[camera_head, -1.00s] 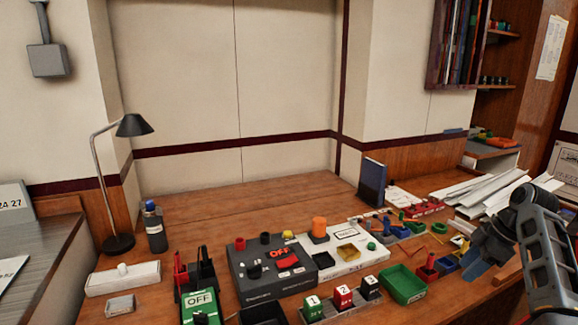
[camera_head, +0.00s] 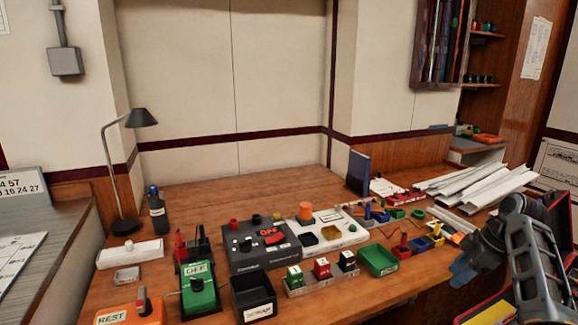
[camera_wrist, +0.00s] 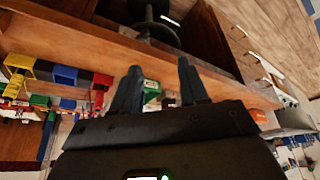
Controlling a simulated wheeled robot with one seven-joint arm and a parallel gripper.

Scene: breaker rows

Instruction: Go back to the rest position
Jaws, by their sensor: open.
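My gripper (camera_head: 462,268) is at the right of the head view, off the front right edge of the wooden bench (camera_head: 240,187), with my arm coming in from the right. In the wrist view my gripper (camera_wrist: 160,80) shows two dark fingers apart with nothing between them. The wrist view looks at the bench edge (camera_wrist: 225,86) at a steep tilt, and the fingers are clear of the things on the bench.
A green tray (camera_head: 378,260), a black tray (camera_head: 253,297), a dark panel with switches (camera_head: 262,245) and a green OFF box (camera_head: 199,290) stand along the front. An orange REST box (camera_head: 130,313) is at the front left. The back middle of the bench is clear.

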